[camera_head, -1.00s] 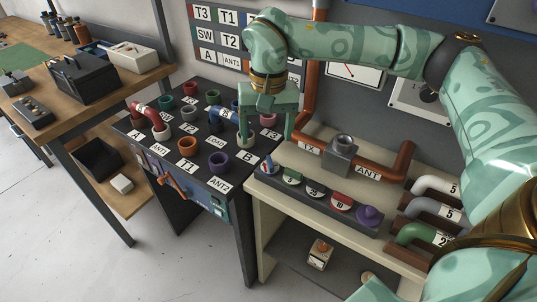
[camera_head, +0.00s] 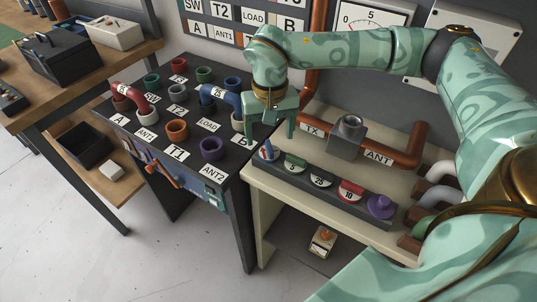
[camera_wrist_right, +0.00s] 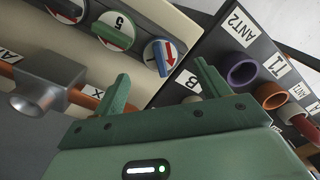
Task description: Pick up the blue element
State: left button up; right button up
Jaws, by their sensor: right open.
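The blue element (camera_head: 266,150) stands at the left end of a dark holder row on the beige bench. Its round face, with a white label and red arrow, shows in the right wrist view (camera_wrist_right: 160,57). My right gripper (camera_head: 270,130) is open and empty. Its fingers hang just above and behind the blue element in the head view, apart from it as far as I can tell. In the right wrist view the blue face lies between and beyond the two fingertips (camera_wrist_right: 163,76). My left gripper is not in view.
The row continues with green (camera_head: 295,163), dark (camera_head: 321,177), red (camera_head: 350,190) and purple (camera_head: 380,206) elements. The copper line with a grey block (camera_head: 347,137) runs behind. The patch panel (camera_head: 195,122) with sockets and a blue U-link (camera_head: 222,95) stands close to the left.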

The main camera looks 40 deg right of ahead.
aim_at(269, 145)
notch_tip(269, 145, down, 5)
jog(key=shift+w+b, duration=0.15)
jog(key=shift+b, duration=0.8)
jog(key=shift+r, duration=0.15)
jog(key=c, duration=1.1)
jog(key=shift+o, duration=0.2)
jog(key=shift+r, duration=0.1)
